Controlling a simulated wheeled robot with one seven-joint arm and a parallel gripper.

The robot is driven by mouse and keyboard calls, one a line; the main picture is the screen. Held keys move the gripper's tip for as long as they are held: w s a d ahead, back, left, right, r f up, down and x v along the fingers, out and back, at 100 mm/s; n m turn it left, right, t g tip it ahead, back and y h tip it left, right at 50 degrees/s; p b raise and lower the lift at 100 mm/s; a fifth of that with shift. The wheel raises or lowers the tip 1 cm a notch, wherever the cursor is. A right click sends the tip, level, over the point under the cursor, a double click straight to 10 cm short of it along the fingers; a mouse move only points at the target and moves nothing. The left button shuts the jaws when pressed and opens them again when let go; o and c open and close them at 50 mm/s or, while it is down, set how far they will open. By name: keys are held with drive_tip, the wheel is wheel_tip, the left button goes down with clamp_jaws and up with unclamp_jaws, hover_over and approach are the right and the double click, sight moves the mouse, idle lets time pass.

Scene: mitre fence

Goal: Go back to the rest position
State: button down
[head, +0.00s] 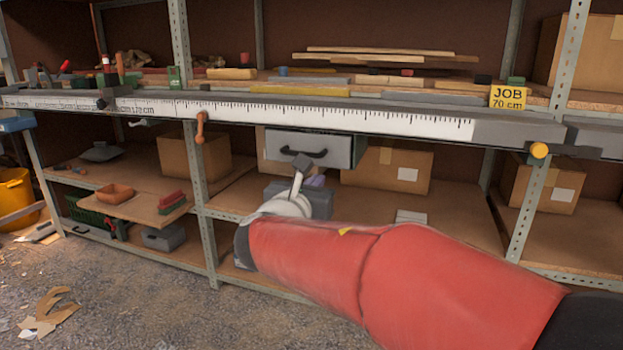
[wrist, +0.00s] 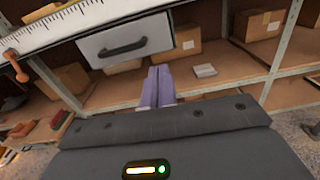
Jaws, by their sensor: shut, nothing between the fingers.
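My gripper (head: 317,181) is mostly hidden behind my wrist in the head view, in front of the lower shelf and below the grey drawer. In the wrist view its two purple fingers (wrist: 157,84) are together with nothing between them. My red arm reaches in from the lower right of the head view. The grey drawer (head: 275,148) with a black handle hangs under the upper bench. It also shows in the wrist view (wrist: 150,35), above and left of the fingertips; they appear apart from it.
Steel posts and cardboard boxes (head: 387,168) flank the arm. The floor at lower left is mostly open.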

drive_tip(key=s+d+f+m+g+p, duration=0.1)
drive_tip(key=s+d+f+m+g, duration=0.25)
drive_tip(key=s+d+m, duration=0.4)
drive_tip(key=s+d+f+m+g+p, duration=0.1)
drive_tip(key=s+d+f+m+g, duration=0.2)
drive_tip(key=s+d+m+g, duration=0.35)
drive_tip(key=s+f+m+y+p, duration=0.1)
drive_tip(key=s+f+m+y, duration=0.2)
drive_tip(key=s+m, duration=0.4)
drive_tip(key=s+f+m+g+y+p, duration=0.1)
drive_tip(key=s+f+m+y, duration=0.2)
drive_tip(key=s+m, duration=0.4)
drive_tip(key=f+m, duration=0.1)
drive_tip(key=m, duration=0.2)
drive_tip(key=shift+s+a+m, duration=0.15)
drive_tip(key=shift+s+m, duration=0.1)
drive_tip(key=shift+m, duration=0.05)
drive_tip(key=shift+r, duration=0.1)
